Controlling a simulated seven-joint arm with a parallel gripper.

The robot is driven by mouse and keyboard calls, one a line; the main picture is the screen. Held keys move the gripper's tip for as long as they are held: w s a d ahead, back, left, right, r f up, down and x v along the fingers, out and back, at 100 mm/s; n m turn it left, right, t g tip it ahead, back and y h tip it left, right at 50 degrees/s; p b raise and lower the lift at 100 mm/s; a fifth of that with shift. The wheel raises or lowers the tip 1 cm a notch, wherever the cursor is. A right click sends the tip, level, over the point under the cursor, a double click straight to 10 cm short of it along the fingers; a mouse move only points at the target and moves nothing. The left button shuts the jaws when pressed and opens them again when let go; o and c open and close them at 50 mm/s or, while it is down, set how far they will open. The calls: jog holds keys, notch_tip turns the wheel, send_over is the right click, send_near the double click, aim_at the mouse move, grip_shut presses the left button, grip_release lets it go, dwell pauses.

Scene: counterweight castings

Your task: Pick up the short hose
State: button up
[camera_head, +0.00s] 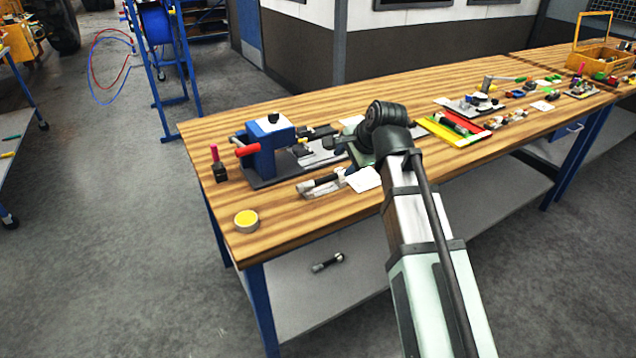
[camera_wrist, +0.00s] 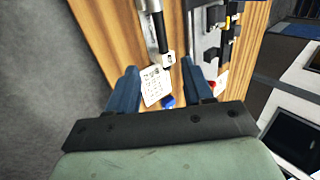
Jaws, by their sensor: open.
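A short black hose (camera_head: 320,183) with pale metal ends lies near the front edge of the wooden bench, on a light holder or plate. In the wrist view a black hose with a light end fitting (camera_wrist: 167,58) shows beyond my fingers, near the top middle. My gripper (camera_wrist: 162,85) is open, its two blue fingers apart with nothing held between them. A printed white card (camera_wrist: 157,88) shows in the gap between the fingers. In the head view my arm hides part of the bench and most of my gripper.
A blue vise-like fixture (camera_head: 270,145) with a red handle stands left of my gripper. A yellow-topped round tin (camera_head: 246,220) sits at the bench's front left corner. Another hose-like piece (camera_head: 327,262) lies on the lower shelf. Coloured trays (camera_head: 474,137) and small parts lie right of my arm.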

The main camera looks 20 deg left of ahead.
send_over(326, 179)
jog(key=s+d, duration=0.2)
jog(key=d, duration=0.1)
jog(key=f, duration=0.6)
jog(key=shift+s+f, duration=0.2)
jog(key=shift+f, duration=0.1)
jog(key=shift+a+x, duration=0.15)
jog(key=shift+x, duration=1.15)
jog(key=shift+a+x, duration=0.15)
jog(key=shift+x, duration=1.15)
jog(key=shift+s, duration=0.1)
jog(key=shift+c, duration=0.2)
jog(key=shift+r, duration=0.1)
grip_shut()
